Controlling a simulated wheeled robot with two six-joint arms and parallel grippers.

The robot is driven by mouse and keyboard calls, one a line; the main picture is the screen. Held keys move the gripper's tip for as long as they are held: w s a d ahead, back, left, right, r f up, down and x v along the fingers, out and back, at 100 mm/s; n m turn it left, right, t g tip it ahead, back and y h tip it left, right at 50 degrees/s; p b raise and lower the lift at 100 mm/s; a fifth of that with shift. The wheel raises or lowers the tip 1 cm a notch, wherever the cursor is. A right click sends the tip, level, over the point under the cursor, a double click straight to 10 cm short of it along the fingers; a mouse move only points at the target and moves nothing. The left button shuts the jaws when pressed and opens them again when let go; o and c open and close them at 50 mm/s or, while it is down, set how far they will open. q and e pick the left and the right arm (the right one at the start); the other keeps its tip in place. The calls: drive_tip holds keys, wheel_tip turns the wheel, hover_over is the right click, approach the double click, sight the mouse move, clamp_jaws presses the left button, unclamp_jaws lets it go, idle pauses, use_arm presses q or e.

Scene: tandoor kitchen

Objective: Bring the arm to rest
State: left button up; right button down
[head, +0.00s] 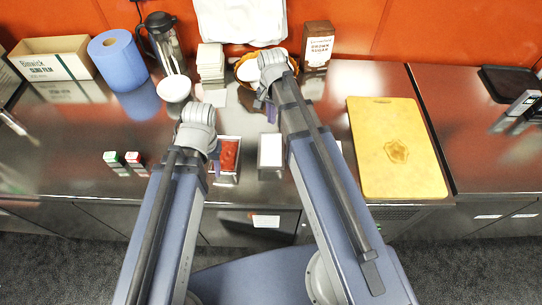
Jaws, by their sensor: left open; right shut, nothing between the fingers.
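My two arms rise from the bottom of the head view over the counter. My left arm ends in a grey rounded joint in front of the red-filled metal container (229,155). My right arm reaches further, its grey rounded joint over the brown basket (245,68) at the back. I cannot tell from this view whether the arms touch anything.
A yellow cutting board (396,150) lies at the right. A blue paper roll (117,60), a box (52,58), a black jug (163,40), a pale bowl (174,89) and a brown sugar box (318,45) stand behind. Two small blocks (125,163) lie front left.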

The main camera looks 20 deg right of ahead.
use_arm(q)
drive_tip(key=shift+f+b, duration=1.65)
drive_tip(key=shift+f, duration=0.4)
use_arm(e)
hover_over(272, 134)
drive_tip(key=shift+a+f, duration=0.1)
drive_tip(key=shift+f, duration=2)
use_arm(q)
drive_tip(key=shift+f+b, duration=0.8)
drive_tip(key=shift+f, duration=0.05)
use_arm(e)
drive_tip(key=shift+f, duration=0.8)
use_arm(q)
drive_tip(key=shift+r, duration=0.15)
use_arm(e)
drive_tip(key=shift+r, duration=0.15)
wheel_tip(272, 134, up, 5)
drive_tip(key=p, duration=0.5)
use_arm(q)
wheel_tip(272, 134, up, 5)
drive_tip(key=shift+f, duration=0.1)
